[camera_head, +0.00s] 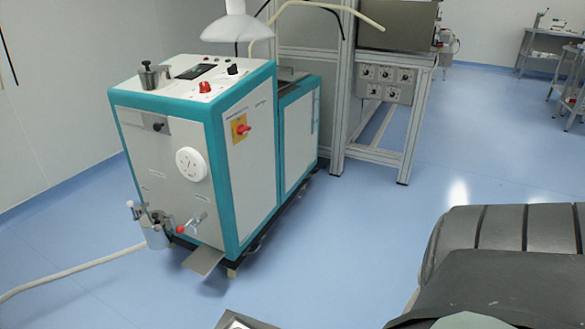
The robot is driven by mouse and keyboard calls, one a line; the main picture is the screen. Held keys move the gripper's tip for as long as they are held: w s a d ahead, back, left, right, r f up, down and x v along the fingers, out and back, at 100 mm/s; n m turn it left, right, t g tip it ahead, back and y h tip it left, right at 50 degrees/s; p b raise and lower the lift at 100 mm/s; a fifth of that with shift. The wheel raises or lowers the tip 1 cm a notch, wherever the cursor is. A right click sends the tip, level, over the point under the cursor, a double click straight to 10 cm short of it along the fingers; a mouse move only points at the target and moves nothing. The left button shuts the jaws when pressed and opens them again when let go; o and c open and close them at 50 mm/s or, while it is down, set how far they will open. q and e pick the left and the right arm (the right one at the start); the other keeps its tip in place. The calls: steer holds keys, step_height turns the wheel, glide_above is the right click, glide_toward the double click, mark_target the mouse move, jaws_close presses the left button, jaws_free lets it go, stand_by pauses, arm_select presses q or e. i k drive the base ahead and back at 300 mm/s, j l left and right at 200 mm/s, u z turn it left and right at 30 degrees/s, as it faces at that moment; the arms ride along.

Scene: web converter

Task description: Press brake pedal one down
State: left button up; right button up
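A flat metal plate like a pedal (205,261) sticks out low at the front foot of a grey-and-teal machine (168,210), just above the blue floor. I cannot tell for sure that it is brake pedal one. A corner of another metal piece (240,321) shows at the bottom edge, mostly cut off, and I cannot tell what it is. Neither gripper is in view, and nothing touches the pedal-like plate.
A pale hose (75,272) runs left across the floor from a metal pot (156,232) on the machine's front. A framed stand (400,150) is behind. A large dark ribbed shape (505,230) blocks the lower right. The blue floor (340,235) between is clear.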

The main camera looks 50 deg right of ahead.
mark_target(255, 247)
steer(key=z, duration=1.35)
steer(key=u, duration=0.3)
steer(key=i+l+u, duration=0.1)
steer(key=l+u, duration=0.7)
steer(key=l, duration=0.15)
steer(key=l+u, duration=0.25)
steer(key=l, duration=1.85)
steer(key=k+l, duration=0.1)
steer(key=l, duration=0.8)
